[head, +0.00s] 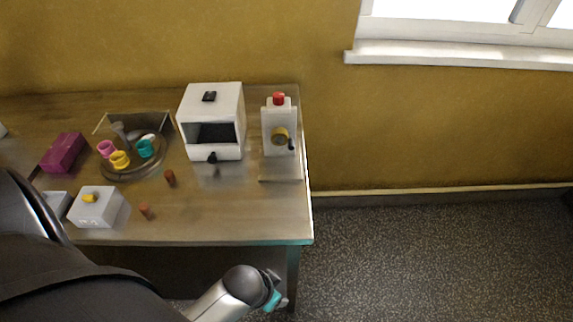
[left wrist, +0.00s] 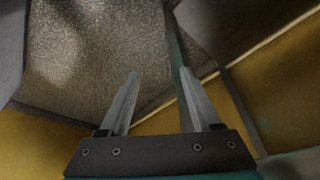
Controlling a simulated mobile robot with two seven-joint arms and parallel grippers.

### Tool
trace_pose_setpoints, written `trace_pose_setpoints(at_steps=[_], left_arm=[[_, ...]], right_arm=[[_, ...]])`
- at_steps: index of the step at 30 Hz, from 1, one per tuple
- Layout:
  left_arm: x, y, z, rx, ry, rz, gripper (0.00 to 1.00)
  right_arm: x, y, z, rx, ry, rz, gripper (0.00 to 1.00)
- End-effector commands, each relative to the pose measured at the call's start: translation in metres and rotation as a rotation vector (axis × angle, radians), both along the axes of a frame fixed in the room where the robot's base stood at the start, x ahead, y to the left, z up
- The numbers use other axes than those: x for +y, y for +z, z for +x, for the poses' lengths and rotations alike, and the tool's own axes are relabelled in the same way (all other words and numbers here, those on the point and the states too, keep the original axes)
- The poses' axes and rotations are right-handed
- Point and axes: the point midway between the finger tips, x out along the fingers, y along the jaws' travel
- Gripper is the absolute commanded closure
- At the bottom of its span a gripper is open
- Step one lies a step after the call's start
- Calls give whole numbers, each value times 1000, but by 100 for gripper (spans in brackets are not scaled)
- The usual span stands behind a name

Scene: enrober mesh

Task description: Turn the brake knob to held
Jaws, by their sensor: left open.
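A yellow knob (head: 89,198) sits on top of a small white box (head: 97,211) at the table's front left in the head view. I cannot tell for sure that it is the brake knob, nor read its setting. A white unit (head: 279,116) at the back right carries a red cap (head: 278,98), a yellow round part (head: 280,136) and a dark lever (head: 291,146). My left gripper (head: 276,289) is low, outside the table's front right edge, away from both. In the left wrist view its two fingers (left wrist: 159,74) are apart and empty. My right gripper is not seen.
The wooden table (head: 225,205) holds a white open-fronted box (head: 212,93), a round tray (head: 128,172) with coloured cups, a purple box (head: 63,152) and two small brown pegs (head: 169,177). The table's front right is clear. Floor (head: 420,260) lies open to the right.

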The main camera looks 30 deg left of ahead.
Motion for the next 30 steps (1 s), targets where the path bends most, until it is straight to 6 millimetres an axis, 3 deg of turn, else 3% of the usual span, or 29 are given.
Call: trace_pose_setpoints(at_steps=[1, 6, 12, 16, 23, 30], left_arm=[[0, 35, 9, -38, -17, -11, 36], [-15, 133, 43, -248, -149, -118, 36], [-26, 182, 75, -490, -254, -260, 36], [-17, 206, 95, -637, -260, -330, 36], [37, 243, 132, -890, -169, -365, 36], [122, 281, 164, -1130, -14, -283, 36]], right_arm=[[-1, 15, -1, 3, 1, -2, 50], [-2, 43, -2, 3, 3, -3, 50], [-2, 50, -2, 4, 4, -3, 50], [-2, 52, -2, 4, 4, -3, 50], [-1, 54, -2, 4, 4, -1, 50], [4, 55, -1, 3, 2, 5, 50]])
